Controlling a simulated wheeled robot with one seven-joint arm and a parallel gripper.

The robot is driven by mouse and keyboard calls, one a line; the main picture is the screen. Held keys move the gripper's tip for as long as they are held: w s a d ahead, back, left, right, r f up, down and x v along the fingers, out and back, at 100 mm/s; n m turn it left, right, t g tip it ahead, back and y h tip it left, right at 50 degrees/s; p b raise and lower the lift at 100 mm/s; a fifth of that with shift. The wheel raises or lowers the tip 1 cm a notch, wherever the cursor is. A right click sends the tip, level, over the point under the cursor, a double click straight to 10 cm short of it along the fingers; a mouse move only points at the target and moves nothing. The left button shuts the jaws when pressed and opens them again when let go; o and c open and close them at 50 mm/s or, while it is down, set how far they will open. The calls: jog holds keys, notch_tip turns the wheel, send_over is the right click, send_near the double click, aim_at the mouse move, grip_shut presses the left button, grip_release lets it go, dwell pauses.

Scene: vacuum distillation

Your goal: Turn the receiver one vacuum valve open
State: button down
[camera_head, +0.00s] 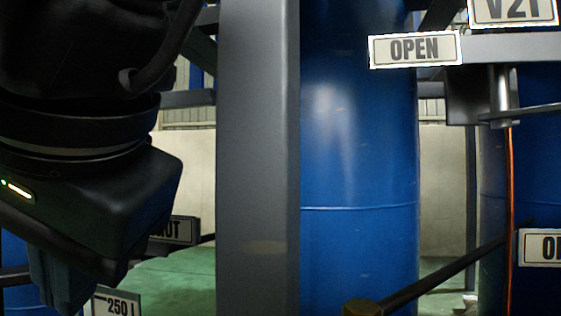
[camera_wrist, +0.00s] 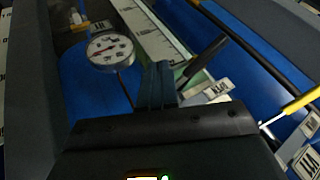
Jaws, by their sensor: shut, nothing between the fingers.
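My gripper (camera_head: 66,288) hangs at the lower left of the head view, its fingertips close to the bottom edge. In the wrist view its fingers (camera_wrist: 159,70) are together and empty. A dark-handled lever (camera_wrist: 207,56) slants up to the right just beside the fingers in the wrist view; I cannot tell whether they touch. A small white label (camera_wrist: 216,89) sits below that lever, its text too small to read. I cannot tell which lever is the receiver one vacuum valve.
A round gauge (camera_wrist: 110,50) is left of the fingers. A yellow-handled lever (camera_wrist: 301,104) is at the right. A grey post (camera_head: 258,160) and blue vessel (camera_head: 358,160) stand right of my arm. An OPEN sign (camera_head: 414,49) and V21 sign (camera_head: 513,11) are upper right.

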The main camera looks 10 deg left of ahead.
jog(key=v, duration=0.9)
jog(key=shift+s+r, duration=0.15)
